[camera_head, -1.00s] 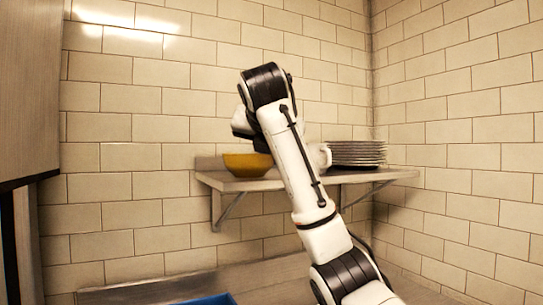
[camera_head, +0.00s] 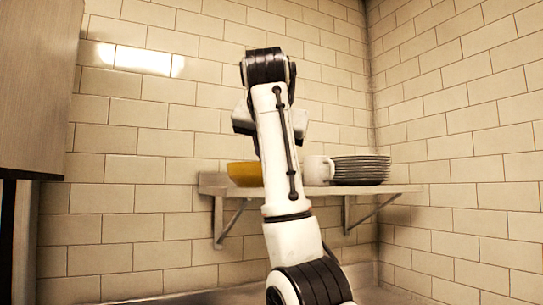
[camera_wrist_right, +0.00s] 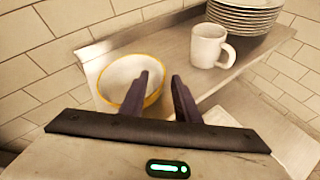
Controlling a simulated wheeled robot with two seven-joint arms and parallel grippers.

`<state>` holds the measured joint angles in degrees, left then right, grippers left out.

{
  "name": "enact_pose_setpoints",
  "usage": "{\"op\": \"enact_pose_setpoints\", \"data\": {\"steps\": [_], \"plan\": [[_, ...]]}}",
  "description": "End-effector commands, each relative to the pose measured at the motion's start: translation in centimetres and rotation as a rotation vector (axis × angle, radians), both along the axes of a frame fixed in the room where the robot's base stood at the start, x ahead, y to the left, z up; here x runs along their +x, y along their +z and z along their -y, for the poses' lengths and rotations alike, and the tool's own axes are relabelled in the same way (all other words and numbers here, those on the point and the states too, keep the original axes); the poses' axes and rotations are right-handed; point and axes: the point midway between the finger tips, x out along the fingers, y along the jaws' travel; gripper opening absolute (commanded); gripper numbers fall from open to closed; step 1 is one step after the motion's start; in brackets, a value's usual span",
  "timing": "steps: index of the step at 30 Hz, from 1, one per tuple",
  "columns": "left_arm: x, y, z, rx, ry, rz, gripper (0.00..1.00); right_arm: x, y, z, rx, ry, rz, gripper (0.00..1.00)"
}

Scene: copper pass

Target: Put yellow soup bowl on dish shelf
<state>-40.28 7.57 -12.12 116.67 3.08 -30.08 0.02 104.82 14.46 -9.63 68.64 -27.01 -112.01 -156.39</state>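The yellow soup bowl (camera_head: 244,174) sits upright on the left end of the dish shelf (camera_head: 330,190), partly covered by my right arm in the head view. In the right wrist view the bowl (camera_wrist_right: 118,72) shows a yellow rim and a pale inside, resting on the shelf (camera_wrist_right: 180,62). My right gripper (camera_wrist_right: 160,76) is open, with its two fingers apart and nothing held between them. Its left finger overlaps the bowl's right side in the picture; I cannot tell whether it touches. My left gripper is not in view.
A white mug (camera_head: 318,170) and a stack of dark-rimmed plates (camera_head: 361,170) stand on the shelf right of the bowl. They also show in the wrist view: mug (camera_wrist_right: 209,46), plates (camera_wrist_right: 243,15). A tiled wall is behind. A cabinet (camera_head: 40,90) hangs at left.

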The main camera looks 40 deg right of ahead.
Motion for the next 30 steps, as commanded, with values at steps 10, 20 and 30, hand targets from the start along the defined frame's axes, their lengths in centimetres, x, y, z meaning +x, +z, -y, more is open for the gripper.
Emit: {"op": "enact_pose_setpoints", "data": {"steps": [10,20,30], "plan": [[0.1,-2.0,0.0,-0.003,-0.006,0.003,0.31,-4.3,3.0,-4.8,-0.001,0.001,0.006,0.29],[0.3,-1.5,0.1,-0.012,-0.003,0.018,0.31,-5.3,3.9,-5.8,0.000,-0.002,0.002,0.29],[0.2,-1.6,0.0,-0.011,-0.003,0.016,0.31,-5.3,3.9,-5.7,-0.001,-0.003,0.003,0.29]]}}
